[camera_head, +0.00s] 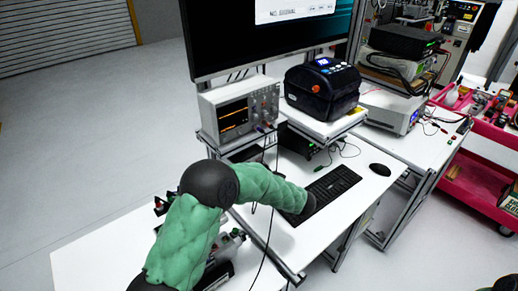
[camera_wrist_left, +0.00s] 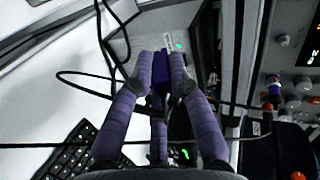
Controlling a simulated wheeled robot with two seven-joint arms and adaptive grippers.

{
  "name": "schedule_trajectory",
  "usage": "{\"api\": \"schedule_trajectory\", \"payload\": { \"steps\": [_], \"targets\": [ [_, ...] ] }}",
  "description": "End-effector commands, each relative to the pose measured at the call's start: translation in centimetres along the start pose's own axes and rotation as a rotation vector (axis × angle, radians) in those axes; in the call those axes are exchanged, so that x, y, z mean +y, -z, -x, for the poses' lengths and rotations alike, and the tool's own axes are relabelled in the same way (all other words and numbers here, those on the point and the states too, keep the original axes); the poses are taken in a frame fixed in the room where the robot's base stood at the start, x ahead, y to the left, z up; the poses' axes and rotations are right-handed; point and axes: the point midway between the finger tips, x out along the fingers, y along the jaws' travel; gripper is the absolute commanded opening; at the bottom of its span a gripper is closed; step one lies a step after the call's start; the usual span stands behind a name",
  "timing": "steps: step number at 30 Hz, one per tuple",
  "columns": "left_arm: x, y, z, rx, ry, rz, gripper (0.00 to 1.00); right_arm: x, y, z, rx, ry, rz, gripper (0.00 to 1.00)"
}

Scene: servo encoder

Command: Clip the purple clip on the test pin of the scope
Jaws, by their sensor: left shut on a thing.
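The scope (camera_head: 240,108) is a light box with a dark screen showing an orange trace. It stands on the shelf under the monitor, and its knobs (camera_wrist_left: 297,88) show at the right of the left wrist view. The test pin is too small to tell in either view. In the left wrist view my left gripper (camera_wrist_left: 160,74) is shut on the purple clip (camera_wrist_left: 159,60), which sits between its fingertips, apart from the scope front. In the head view the gripper is hidden by my green left arm. My right gripper is not in view.
A black label printer (camera_head: 322,90) stands right of the scope. A keyboard (camera_head: 330,187) and a mouse (camera_head: 380,170) lie on the white desk. Black cables hang over the desk and cross the left wrist view. The desk's front right has free room.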

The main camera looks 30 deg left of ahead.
Motion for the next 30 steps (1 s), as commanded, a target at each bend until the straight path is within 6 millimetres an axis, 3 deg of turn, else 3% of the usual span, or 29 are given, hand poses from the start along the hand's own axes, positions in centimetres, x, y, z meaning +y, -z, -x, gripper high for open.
{"api": "schedule_trajectory", "payload": {
  "steps": [4, 10, 17, 30],
  "targets": [
    [-5.6, 3.5, 0.6, 0.050, 0.223, -0.001, 0.00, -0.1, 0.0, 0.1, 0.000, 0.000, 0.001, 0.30],
    [-9.8, 6.0, 2.1, 0.097, 0.356, -0.009, 0.00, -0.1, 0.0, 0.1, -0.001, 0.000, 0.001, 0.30],
    [-10.9, 6.6, 2.3, 0.110, 0.384, -0.013, 0.00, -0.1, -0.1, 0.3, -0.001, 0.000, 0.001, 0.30],
    [-11.9, 6.8, 0.1, 0.109, 0.381, -0.013, 0.00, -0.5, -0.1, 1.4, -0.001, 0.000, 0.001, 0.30]
  ]
}}
